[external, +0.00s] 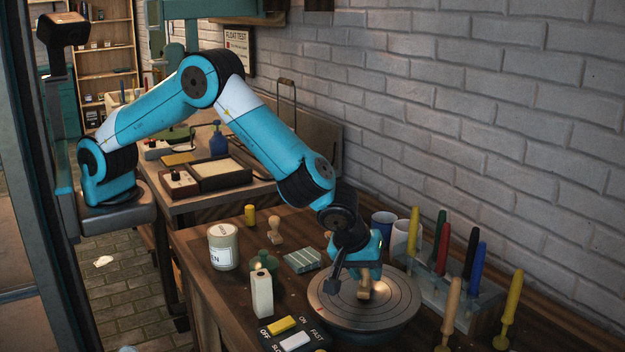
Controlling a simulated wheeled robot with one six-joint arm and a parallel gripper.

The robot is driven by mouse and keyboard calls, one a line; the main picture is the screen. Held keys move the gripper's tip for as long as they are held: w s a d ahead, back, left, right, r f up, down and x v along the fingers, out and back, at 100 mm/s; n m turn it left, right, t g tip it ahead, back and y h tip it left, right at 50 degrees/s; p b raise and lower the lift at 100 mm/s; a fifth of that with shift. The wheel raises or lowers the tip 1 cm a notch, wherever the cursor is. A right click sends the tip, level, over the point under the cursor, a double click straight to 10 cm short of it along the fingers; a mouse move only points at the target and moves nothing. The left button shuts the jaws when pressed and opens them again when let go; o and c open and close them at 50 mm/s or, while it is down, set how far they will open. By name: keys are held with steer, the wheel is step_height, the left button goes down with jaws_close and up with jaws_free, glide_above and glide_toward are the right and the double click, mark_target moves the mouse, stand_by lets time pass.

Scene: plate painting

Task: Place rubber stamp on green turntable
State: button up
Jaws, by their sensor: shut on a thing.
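My gripper (352,284) points down over the turntable, its jaws shut on a small tan wooden piece that looks like the rubber stamp (366,288). The jaws partly hide the stamp. Its lower end is at or just above the disc; I cannot tell whether it touches. The turntable (325,310) has a round grey-brown top with ring lines and a dark blue-green base, and stands near the front of the wooden bench.
A rack (460,297) of coloured-handled tools stands right of the turntable, with cups (383,222) behind. Left are a white bottle (262,293), a labelled can (223,247), a striped block (302,261), a wooden knobbed piece (275,232) and a switch panel (292,335).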

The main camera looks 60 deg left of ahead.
steer(key=o, duration=0.9)
steer(key=shift+f, duration=0.1)
steer(key=shift+r+p, duration=0.5)
steer(key=b+v, duration=0.2)
steer(key=v, duration=0.9)
steer(key=shift+s+r, duration=0.25)
